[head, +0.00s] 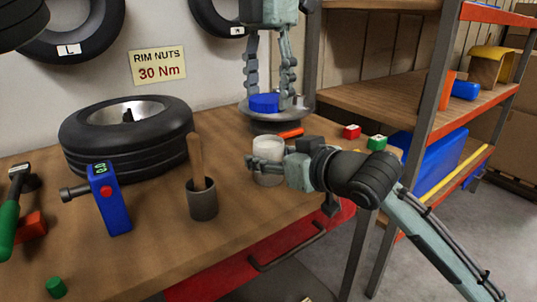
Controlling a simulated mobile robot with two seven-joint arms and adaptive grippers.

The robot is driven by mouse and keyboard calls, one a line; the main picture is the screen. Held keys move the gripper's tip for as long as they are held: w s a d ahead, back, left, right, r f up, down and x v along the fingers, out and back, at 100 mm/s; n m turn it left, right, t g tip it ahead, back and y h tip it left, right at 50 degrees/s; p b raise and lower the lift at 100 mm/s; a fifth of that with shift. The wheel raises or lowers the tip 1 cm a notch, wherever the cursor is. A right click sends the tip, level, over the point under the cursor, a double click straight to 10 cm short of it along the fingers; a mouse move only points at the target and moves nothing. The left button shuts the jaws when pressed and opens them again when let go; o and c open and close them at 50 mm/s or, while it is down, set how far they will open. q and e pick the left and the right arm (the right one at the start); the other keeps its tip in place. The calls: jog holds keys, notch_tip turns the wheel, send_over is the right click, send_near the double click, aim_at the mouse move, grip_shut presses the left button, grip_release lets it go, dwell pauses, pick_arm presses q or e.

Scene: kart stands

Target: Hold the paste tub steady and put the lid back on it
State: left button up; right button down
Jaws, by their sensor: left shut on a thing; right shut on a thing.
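The paste tub (268,147), a pale white cylinder, stands on the workbench. My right gripper (264,166) comes in from the right and is shut around the tub's side; its fingers cover part of the tub. A blue round lid (265,103) is between the fingers of my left gripper (269,98), which points straight down behind the tub and is shut on it. The lid is over or in a round grey dish (275,127); I cannot tell whether it touches the dish. The lid and the tub are apart.
A wooden pestle-like stick in a grey cup (203,205), a blue tool (109,198) and a tyre (128,140) occupy the bench (165,235) to the left. An orange-handled item (290,133) lies behind the tub. Red (352,132) and green (377,143) blocks sit at right.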

pick_arm(q)
send_over(269, 147)
jog(key=shift+f, duration=2.4)
jog(key=shift+f, duration=0.85)
jog(key=shift+f, duration=0.6)
